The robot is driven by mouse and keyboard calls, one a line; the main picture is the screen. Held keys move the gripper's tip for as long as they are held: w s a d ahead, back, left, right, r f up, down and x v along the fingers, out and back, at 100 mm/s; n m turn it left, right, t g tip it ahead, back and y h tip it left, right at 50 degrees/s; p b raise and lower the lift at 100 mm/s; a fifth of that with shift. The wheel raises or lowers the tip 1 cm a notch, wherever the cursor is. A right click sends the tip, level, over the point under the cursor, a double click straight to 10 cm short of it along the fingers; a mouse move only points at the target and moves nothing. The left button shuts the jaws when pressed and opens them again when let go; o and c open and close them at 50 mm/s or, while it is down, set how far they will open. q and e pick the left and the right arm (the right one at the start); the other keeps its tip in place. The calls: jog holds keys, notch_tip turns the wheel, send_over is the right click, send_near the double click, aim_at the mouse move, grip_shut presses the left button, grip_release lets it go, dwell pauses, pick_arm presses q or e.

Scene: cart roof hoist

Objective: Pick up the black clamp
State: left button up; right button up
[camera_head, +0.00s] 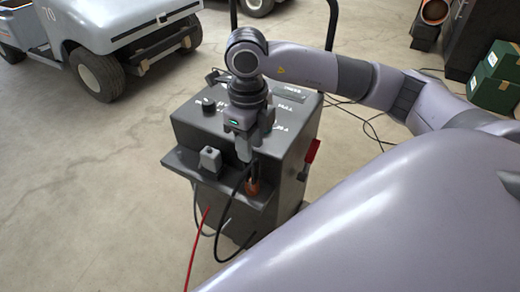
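My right gripper (250,145) points down over the front edge of a dark grey wheeled machine (193,127). The black clamp seems to be the dark piece with a copper-coloured end (253,187) just under the fingers, by the front shelf. A black cable runs from there and loops down the front. The fingers and the hand hide most of the clamp, and I cannot tell whether they are closed on it. My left gripper is out of view.
A small grey block (210,159) stands on the machine's front shelf (190,170). A red piece (312,153) sits on its right side. A red cable (196,245) trails forward. Carts stand at the back left, green boxes (495,78) at the right. Floor on the left is clear.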

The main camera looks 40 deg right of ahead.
aim_at(251, 167)
jog(key=shift+s+f, duration=0.1)
jog(key=shift+s, duration=0.1)
jog(key=shift+f, duration=0.3)
notch_tip(251, 167, down, 7)
jog(key=shift+w+r+b, duration=0.1)
jog(key=shift+r+b, duration=0.1)
jog(key=shift+b, duration=0.6)
jog(key=shift+r, duration=0.1)
grip_shut()
